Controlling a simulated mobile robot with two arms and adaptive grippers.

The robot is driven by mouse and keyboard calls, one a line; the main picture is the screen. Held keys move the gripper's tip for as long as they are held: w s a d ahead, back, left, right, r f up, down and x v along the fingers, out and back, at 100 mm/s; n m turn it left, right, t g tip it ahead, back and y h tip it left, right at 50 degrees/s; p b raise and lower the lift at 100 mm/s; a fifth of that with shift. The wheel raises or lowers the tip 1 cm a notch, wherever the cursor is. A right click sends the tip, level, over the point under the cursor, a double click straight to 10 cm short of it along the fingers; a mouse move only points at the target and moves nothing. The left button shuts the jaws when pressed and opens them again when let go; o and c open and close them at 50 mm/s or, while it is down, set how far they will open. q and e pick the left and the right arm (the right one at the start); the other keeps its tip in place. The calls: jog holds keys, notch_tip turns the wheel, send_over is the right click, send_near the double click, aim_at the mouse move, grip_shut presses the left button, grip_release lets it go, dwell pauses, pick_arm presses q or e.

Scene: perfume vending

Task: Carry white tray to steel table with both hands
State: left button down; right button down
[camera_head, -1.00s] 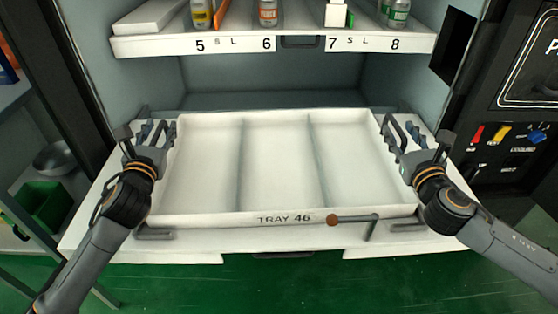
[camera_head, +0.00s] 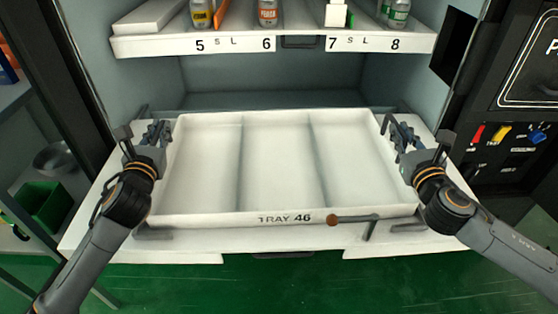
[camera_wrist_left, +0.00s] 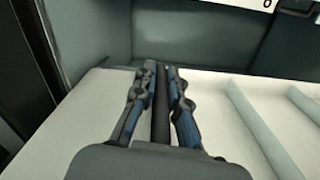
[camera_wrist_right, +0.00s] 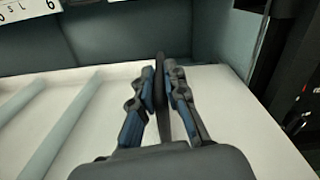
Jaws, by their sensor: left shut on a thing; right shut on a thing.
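The white tray (camera_head: 280,217), marked "TRAY 46" on its front, lies in the open bay of the machine, empty, with three long compartments. My left gripper (camera_head: 152,130) is at its left side, shut on the dark left handle, which stands between the fingers in the left wrist view (camera_wrist_left: 160,100). My right gripper (camera_head: 402,135) is at its right side, shut on the dark right handle, seen between the fingers in the right wrist view (camera_wrist_right: 162,95). The steel table is not recognisable in these views.
A white shelf (camera_head: 200,46) with several bottles hangs above the tray. A control panel (camera_head: 510,140) is on the right, a green bin (camera_head: 42,204) on the left.

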pick_arm(q)
jog(key=shift+r, duration=0.25)
pick_arm(e)
jog(key=shift+r, duration=0.3)
